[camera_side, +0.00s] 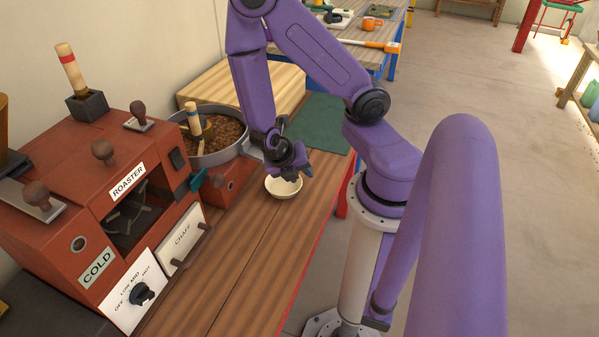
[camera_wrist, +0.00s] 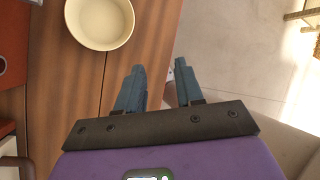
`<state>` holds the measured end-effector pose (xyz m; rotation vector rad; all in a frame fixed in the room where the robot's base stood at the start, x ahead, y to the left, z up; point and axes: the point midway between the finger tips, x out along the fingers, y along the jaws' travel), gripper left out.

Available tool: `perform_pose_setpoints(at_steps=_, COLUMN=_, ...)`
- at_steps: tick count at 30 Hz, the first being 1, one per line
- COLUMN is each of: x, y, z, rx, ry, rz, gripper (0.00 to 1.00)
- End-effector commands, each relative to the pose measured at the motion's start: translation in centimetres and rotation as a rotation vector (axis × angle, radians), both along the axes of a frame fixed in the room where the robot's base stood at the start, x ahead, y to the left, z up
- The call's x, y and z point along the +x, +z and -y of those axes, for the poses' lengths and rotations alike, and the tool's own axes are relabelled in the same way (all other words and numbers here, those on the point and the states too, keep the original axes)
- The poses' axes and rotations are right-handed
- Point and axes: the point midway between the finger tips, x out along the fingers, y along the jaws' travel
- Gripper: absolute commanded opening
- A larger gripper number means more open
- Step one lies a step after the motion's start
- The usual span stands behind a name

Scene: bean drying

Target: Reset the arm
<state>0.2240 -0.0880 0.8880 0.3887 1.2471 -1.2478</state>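My purple arm reaches over the wooden bench (camera_side: 275,255) beside the roaster. My gripper (camera_side: 292,172) points down just above and behind a small cream bowl (camera_side: 284,188). In the wrist view, the two blue-grey fingers of my gripper (camera_wrist: 159,70) stand apart with nothing between them. The cream bowl also shows in the wrist view (camera_wrist: 100,20), up and to the left of the fingertips, and it looks empty. The gripper does not appear to touch the bowl.
The red roaster (camera_side: 110,190) stands at left, its knob panel facing the bench. A round cooling tray (camera_side: 222,152) of brown beans sits behind it. A green mat (camera_side: 318,125) and a wooden board (camera_side: 262,85) lie farther back. Open floor (camera_side: 480,90) is at right.

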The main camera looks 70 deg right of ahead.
Motion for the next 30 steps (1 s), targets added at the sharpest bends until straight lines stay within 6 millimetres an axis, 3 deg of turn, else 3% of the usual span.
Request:
perform_pose_setpoints(at_steps=17, x=0.2, y=0.6, z=-0.5, rx=0.002, ry=-0.017, rz=0.032, gripper=0.36)
perform_pose_setpoints(at_steps=24, x=1.7, y=4.5, z=-4.1, rx=0.042, ry=-0.201, rz=0.256, gripper=0.36)
perform_pose_setpoints(at_steps=30, x=1.2, y=8.9, z=-7.9, rx=0.138, ry=-0.427, rz=0.418, gripper=0.36)
